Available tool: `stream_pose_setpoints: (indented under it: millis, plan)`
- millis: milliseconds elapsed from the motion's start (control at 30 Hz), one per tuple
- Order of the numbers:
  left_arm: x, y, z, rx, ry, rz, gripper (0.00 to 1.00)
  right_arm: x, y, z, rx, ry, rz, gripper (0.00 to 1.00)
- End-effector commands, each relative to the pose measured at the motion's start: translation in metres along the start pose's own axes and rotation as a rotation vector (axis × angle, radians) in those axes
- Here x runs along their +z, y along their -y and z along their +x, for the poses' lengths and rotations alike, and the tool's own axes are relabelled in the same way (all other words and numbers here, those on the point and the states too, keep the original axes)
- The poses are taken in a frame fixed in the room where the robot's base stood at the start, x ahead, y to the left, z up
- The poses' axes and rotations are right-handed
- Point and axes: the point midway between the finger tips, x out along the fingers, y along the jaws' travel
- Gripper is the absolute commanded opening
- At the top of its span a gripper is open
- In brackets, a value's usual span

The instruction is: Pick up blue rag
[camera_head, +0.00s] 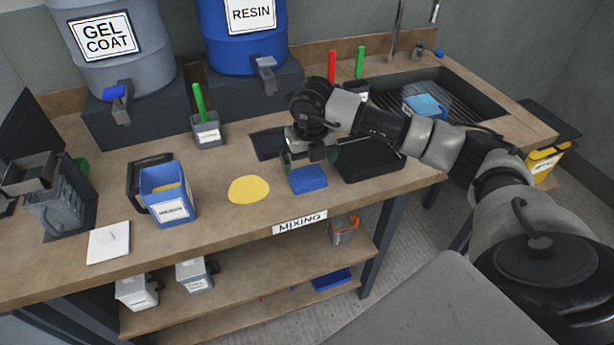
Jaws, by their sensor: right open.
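A blue rag (308,179), looking like a flat folded block, lies on the wooden bench near its front edge, just above the MIXING label. My right gripper (308,159) is open, with its fingers pointing down just behind the rag in the picture. I cannot tell whether the fingertips touch the rag. My right arm reaches in from the right across the bench. My left gripper is not in view.
A yellow round patch (249,189) lies left of the rag, and a blue container (168,193) stands further left. A black tray (368,160) is close on the right. Behind is a green-handled pot (207,132). The sink (462,98) holds a light-blue item (425,105).

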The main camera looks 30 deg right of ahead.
Motion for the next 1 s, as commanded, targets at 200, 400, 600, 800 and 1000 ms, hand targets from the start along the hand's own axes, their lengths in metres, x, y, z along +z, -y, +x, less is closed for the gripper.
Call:
stream_pose_setpoints:
  millis: [200, 400, 600, 800, 1000]
  plan:
    - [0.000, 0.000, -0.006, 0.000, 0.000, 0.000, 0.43, 0.001, -0.001, 0.016, 0.002, -0.002, -0.002, 1.00]
    - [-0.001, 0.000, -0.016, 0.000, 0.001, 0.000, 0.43, 0.003, -0.001, 0.047, 0.003, -0.002, -0.002, 1.00]
    - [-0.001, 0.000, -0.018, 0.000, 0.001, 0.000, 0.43, 0.003, 0.000, 0.062, 0.003, 0.000, -0.002, 1.00]
    - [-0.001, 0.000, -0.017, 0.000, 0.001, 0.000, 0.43, 0.003, -0.001, 0.062, 0.003, 0.001, -0.003, 0.98]
    - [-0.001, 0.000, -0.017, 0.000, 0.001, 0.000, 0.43, 0.003, -0.001, 0.062, 0.003, 0.001, -0.003, 0.68]
